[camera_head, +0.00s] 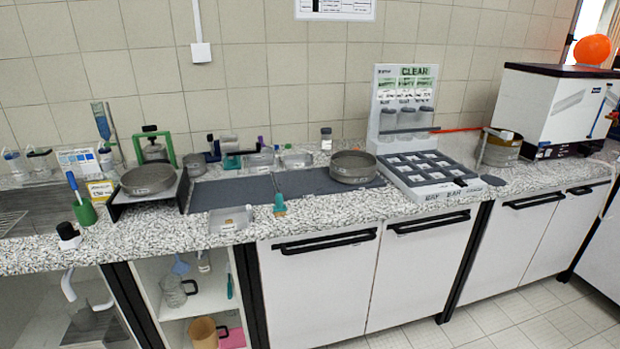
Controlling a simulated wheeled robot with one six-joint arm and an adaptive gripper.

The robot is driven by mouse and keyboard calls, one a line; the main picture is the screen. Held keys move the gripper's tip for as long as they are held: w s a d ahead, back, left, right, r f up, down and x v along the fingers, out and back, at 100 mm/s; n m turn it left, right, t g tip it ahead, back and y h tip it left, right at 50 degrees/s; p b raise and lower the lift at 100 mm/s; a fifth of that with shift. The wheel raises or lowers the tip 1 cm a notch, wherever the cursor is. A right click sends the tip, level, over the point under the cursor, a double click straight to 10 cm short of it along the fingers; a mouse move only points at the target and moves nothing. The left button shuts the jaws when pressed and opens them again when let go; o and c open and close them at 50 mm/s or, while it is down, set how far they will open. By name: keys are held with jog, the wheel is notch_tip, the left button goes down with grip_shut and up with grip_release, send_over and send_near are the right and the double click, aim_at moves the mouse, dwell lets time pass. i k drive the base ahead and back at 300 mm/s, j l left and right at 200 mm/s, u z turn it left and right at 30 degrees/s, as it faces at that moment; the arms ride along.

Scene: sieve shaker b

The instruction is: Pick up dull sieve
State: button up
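Three round sieve-like pans show in the head view. One grey-brown sieve (148,180) rests on a black and white stand at the left of the counter. Another grey-brown sieve (353,168) lies flat on the dark mat left of the display stand. A brassier round pan (499,150) stands at the right, beside the white box. The left and middle ones both look dull grey, and I cannot tell which is meant by the dull sieve. My gripper is not in view.
A tall display stand (397,135) with a compartment tray is right of the middle sieve. A metal dish (230,219) and teal brush (280,205) lie in front of the mats. Bottles and tools line the back.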

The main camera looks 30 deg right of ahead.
aim_at(150, 180)
jog(key=i+j, duration=0.1)
jog(key=j, duration=0.4)
jog(key=i+j, duration=0.1)
jog(key=j, duration=0.45)
jog(key=i+j, duration=0.1)
jog(key=j, duration=0.4)
jog(key=i+j, duration=0.1)
jog(key=j, duration=0.95)
jog(key=i+u, duration=0.05)
